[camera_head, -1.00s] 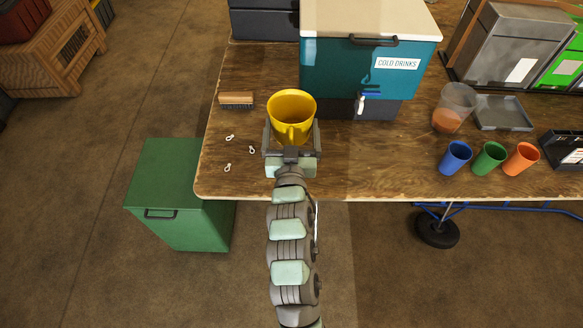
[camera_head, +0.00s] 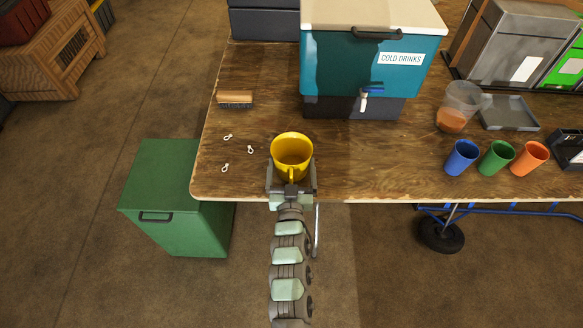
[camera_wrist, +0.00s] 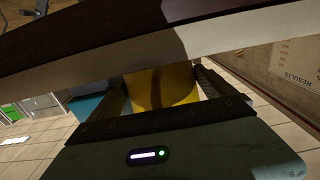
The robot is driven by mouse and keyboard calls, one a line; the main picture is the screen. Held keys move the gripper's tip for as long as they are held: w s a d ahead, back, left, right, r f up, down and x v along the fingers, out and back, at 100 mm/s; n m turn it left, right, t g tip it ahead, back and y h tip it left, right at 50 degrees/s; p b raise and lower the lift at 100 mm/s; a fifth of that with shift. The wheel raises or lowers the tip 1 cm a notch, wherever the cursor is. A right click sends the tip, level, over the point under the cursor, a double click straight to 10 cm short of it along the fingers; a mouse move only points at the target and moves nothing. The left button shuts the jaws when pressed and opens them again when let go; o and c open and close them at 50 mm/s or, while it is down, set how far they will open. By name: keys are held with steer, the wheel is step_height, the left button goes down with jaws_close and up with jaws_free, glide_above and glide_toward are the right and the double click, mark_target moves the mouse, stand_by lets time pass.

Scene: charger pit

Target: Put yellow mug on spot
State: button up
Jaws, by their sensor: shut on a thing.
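The yellow mug (camera_head: 292,152) is upright near the front edge of the wooden table, with its handle toward me. My gripper (camera_head: 291,178) is shut on the mug at its handle side. In the wrist view the yellow mug (camera_wrist: 165,88) fills the space between the dark jaws (camera_wrist: 163,100). I cannot tell whether the mug's base touches the table. No marked spot can be made out in these views.
A teal cooler (camera_head: 375,60) with a tap stands behind the mug. A brush (camera_head: 235,99) and small white pieces (camera_head: 227,137) lie left. Blue (camera_head: 461,157), green (camera_head: 496,157) and orange (camera_head: 530,156) cups stand right. Bare table (camera_head: 385,165) lies between the mug and cups.

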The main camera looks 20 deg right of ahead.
steer(key=shift+r, duration=0.1)
steer(key=shift+f, duration=0.25)
steer(key=o, duration=1.1)
